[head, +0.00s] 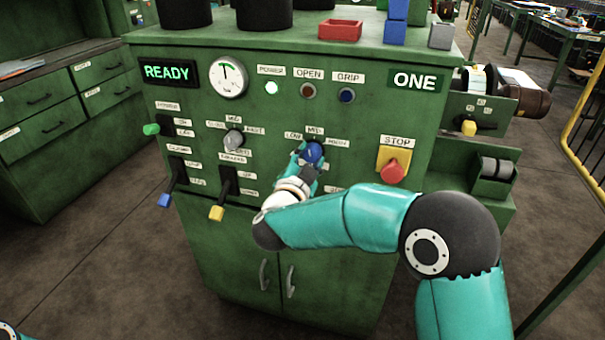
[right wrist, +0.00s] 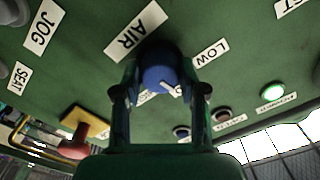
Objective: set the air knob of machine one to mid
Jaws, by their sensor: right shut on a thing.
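Machine one (head: 290,215) is a green cabinet with a plate reading ONE (head: 414,81). Its blue air knob (head: 314,151) sits on the front panel below labels LOW, MID and HIGH. In the right wrist view the knob (right wrist: 158,66) is close up, beside the AIR label (right wrist: 136,31) and the LOW label (right wrist: 211,53). Its white pointer (right wrist: 169,88) points away from AIR, toward a partly hidden label; I cannot tell its exact setting. My right gripper (head: 311,160) is shut on the knob, one finger on each side. My left gripper is out of view.
A grey knob (head: 233,139) and several levers, including a yellow-tipped one (head: 217,213), are left of the air knob. The red stop button (head: 393,172) on its yellow plate is to the right. A red tray (head: 340,30) stands on top.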

